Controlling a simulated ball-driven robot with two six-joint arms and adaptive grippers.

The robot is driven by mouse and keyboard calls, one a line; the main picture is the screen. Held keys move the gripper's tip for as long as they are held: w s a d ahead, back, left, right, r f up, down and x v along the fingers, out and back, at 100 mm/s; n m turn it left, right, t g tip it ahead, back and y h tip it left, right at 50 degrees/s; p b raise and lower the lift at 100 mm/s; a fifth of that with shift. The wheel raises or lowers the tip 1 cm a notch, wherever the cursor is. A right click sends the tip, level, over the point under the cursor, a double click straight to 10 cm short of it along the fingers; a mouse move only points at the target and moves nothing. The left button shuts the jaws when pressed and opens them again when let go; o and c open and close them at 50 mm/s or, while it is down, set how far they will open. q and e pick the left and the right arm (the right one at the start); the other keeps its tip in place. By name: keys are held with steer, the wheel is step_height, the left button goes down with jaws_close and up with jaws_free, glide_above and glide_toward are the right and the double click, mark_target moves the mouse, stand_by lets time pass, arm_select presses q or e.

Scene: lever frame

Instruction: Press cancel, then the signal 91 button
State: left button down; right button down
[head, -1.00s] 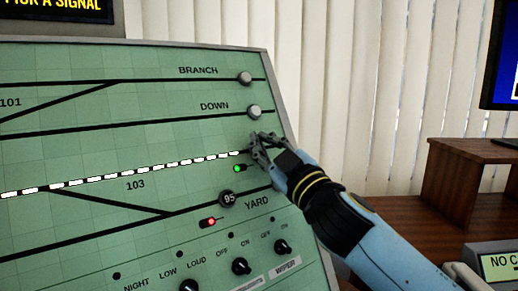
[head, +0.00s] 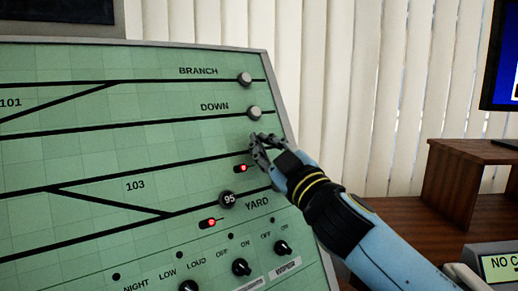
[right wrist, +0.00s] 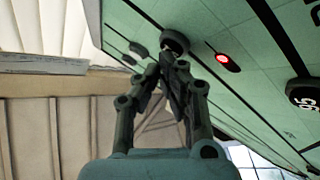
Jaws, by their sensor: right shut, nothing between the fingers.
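The green panel (head: 90,155) fills the left of the head view. My right gripper (head: 258,142) is shut and empty, its fingertips at the right end of the track line above 103. In the right wrist view the shut fingertips (right wrist: 168,62) are close to a dark round button (right wrist: 175,42); I cannot tell whether they touch it. That button is hidden behind my gripper in the head view. No label reading cancel or 91 can be read in either view. My left gripper is not in view.
Grey knobs for BRANCH (head: 245,79) and DOWN (head: 254,112) sit above my gripper. The 95 button (head: 228,199) is below, near two red lamps (head: 241,168). The display (head: 60,11) is dark. A wooden shelf (head: 462,185) stands right.

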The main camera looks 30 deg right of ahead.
steer(key=shift+s+r, duration=0.3)
steer(key=shift+s, duration=0.25)
steer(key=s, duration=0.1)
steer(key=s+r, duration=0.1)
steer(key=s, duration=0.1)
steer(key=s+r, duration=0.1)
steer(key=shift+s+d+r, duration=0.15)
steer(key=shift+s+r, duration=0.05)
steer(key=shift+f, duration=0.1)
stand_by(0.7)
